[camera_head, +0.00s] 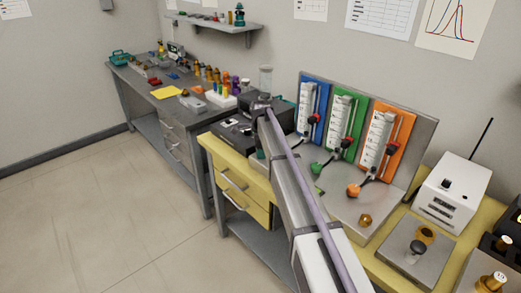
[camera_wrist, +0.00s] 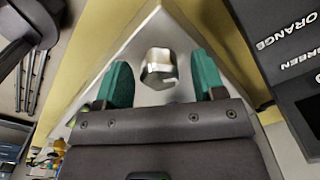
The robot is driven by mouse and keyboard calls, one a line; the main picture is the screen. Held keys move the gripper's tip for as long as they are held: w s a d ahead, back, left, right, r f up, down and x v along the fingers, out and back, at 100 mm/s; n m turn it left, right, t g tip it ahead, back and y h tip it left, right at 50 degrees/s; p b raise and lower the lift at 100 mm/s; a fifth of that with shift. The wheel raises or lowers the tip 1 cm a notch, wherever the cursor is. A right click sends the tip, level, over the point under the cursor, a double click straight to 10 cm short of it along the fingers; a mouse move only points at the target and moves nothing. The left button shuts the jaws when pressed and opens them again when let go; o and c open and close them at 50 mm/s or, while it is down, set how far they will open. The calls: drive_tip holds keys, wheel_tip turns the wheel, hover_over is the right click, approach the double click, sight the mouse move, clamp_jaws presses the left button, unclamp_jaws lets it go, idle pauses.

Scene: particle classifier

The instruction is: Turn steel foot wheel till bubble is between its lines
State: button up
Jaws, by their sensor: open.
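In the wrist view, the steel foot wheel (camera_wrist: 160,68) is a shiny, faceted knob on a pale grey plate with a pointed corner. My gripper (camera_wrist: 162,78) is open, with one teal finger on each side of the wheel. Gaps show between the fingers and the wheel, and I cannot tell its height over the plate. No bubble or lines can be made out in either view. In the head view my arm covers the spot where the gripper works, so the wheel is hidden there.
A dark box lettered ORANGE and GREEN (camera_wrist: 285,45) stands right of the plate in the wrist view. In the head view, blue (camera_head: 312,92), green (camera_head: 345,108) and orange (camera_head: 388,130) panels stand right of my arm.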

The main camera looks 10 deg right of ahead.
wheel_tip(320, 180, up, 11)
drive_tip(key=p, duration=1)
drive_tip(key=shift+f, duration=0.15)
drive_tip(key=s+n, duration=1.8)
drive_tip(key=s, duration=2.2)
drive_tip(key=shift+n, duration=0.4)
drive_tip(key=shift+d, duration=0.1)
